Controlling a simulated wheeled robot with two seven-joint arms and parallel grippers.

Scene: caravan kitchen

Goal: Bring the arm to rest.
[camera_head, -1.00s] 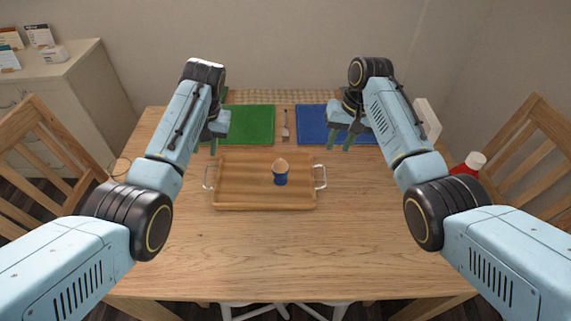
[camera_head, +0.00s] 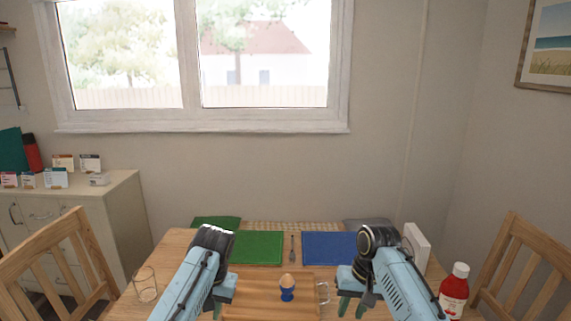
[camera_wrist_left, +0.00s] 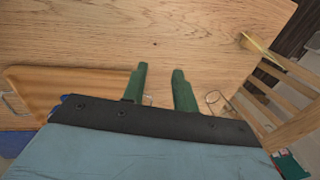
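My left gripper (camera_head: 217,309) is beside the left end of the wooden tray (camera_head: 257,286). In the left wrist view its two green fingers (camera_wrist_left: 159,69) are spread apart with nothing between them, over the bare wooden table (camera_wrist_left: 200,35). The tray also shows in that view (camera_wrist_left: 60,85). My right gripper (camera_head: 352,307) is near the tray's right end, with its green fingers apart and nothing seen between them. An egg in a blue egg cup (camera_head: 287,291) stands upright on the tray, between the grippers and touching neither.
A glass (camera_head: 145,284) stands at the table's left and a red bottle (camera_head: 454,288) at its right. A green mat (camera_head: 258,248) and a blue mat (camera_head: 329,246) lie behind the tray. Wooden chairs stand left (camera_head: 75,262) and right (camera_head: 520,262).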

